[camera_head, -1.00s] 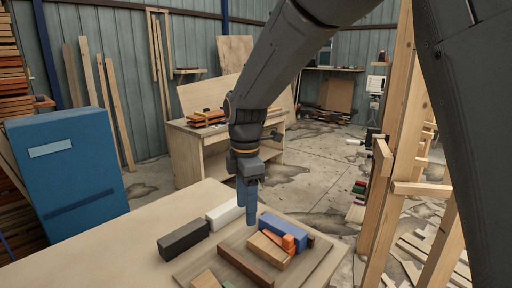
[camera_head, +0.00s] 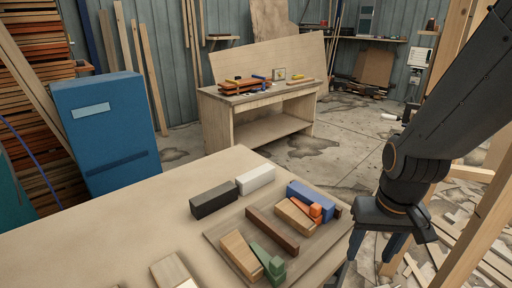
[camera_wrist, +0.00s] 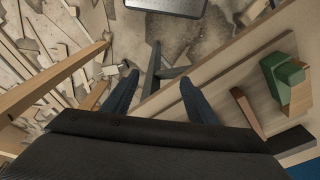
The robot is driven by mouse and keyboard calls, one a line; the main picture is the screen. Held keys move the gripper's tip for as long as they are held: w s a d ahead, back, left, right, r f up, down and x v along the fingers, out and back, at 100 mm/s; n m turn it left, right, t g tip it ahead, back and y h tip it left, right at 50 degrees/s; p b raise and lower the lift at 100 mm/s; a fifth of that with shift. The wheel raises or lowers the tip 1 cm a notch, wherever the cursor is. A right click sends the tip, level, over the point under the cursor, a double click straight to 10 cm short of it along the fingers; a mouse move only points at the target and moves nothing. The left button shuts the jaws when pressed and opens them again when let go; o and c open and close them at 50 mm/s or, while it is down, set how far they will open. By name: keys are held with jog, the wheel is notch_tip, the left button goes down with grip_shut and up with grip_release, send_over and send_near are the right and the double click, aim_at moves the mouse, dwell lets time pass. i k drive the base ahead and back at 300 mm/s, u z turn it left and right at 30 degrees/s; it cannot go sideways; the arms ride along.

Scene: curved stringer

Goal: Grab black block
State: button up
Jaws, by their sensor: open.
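The black block (camera_head: 214,200) lies on the light wooden table, left of the white block (camera_head: 256,180), their ends close together.
A wooden board (camera_head: 222,232) on the table holds blue (camera_head: 308,193), brown (camera_head: 272,229), green (camera_head: 268,260), orange and tan blocks. Wooden posts and floor scraps (camera_head: 440,262) lie around the right side. A blue cabinet (camera_head: 105,135) stands behind the table.

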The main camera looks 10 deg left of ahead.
aim_at(202, 206)
jog(key=z, duration=0.65)
jog(key=k, duration=0.75)
jog(key=u, duration=0.55)
jog(key=i, duration=1)
